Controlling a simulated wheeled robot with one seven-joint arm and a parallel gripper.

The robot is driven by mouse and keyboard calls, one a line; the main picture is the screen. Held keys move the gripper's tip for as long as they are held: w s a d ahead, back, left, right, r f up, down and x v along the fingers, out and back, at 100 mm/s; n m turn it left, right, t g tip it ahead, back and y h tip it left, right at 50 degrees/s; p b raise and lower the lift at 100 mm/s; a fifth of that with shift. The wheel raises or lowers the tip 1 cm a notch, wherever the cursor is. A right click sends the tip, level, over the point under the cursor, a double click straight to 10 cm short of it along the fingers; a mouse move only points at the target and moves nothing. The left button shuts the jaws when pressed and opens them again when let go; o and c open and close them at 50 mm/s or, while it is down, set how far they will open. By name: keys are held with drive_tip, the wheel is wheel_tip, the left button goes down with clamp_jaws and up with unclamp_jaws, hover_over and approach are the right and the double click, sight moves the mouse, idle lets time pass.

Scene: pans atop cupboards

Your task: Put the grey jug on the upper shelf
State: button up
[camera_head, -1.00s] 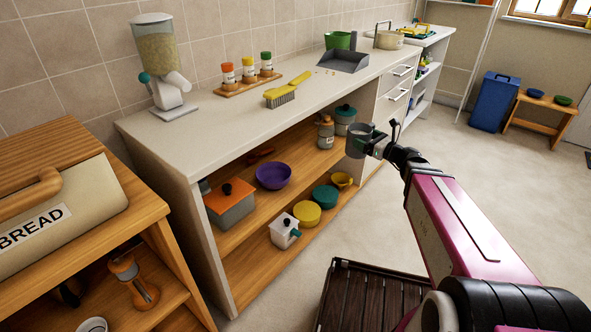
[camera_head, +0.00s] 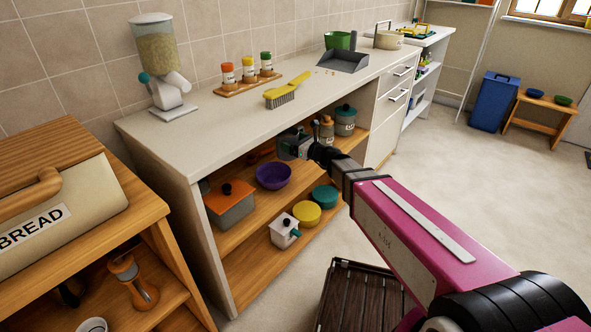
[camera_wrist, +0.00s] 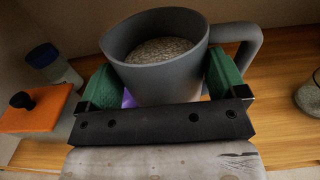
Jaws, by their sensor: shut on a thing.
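The grey jug (camera_wrist: 150,78) is in my gripper (camera_wrist: 163,76), between its green fingers, in the wrist view. Its handle points right, and grainy grey-brown contents show inside. In the head view, my gripper (camera_head: 303,150) is inside the cupboard opening, under the counter and over the right part of the upper shelf (camera_head: 262,206). I cannot tell whether the jug touches the shelf.
On the upper shelf, the orange-lidded pot (camera_head: 230,203) and purple bowl (camera_head: 273,176) stand left of my gripper. A brown jar (camera_head: 326,130) and a teal-lidded pot (camera_head: 345,120) stand close on its right. The countertop (camera_head: 205,135) is overhead.

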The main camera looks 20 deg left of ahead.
drive_tip(key=shift+s+a+f, duration=0.1)
drive_tip(key=shift+s+a, duration=0.05)
drive_tip(key=shift+a, duration=0.3)
drive_tip(key=shift+s+a+f, duration=0.1)
drive_tip(key=shift+s+a, duration=0.05)
drive_tip(key=shift+a, duration=0.3)
drive_tip(key=shift+w+f, duration=0.15)
drive_tip(key=shift+w, duration=0.1)
drive_tip(key=shift+w+d+f, duration=0.7)
drive_tip(key=shift+w+f, duration=1)
drive_tip(key=shift+f, duration=0.05)
drive_tip(key=shift+w+d+f, duration=0.65)
drive_tip(key=shift+w+f, duration=1)
drive_tip(key=shift+f, duration=0.15)
drive_tip(key=shift+w+d+f, duration=0.7)
drive_tip(key=shift+w+f, duration=1)
drive_tip(key=shift+f, duration=0.05)
drive_tip(key=shift+f, duration=0.1)
drive_tip(key=o, duration=1.1)
drive_tip(key=shift+c, duration=0.2)
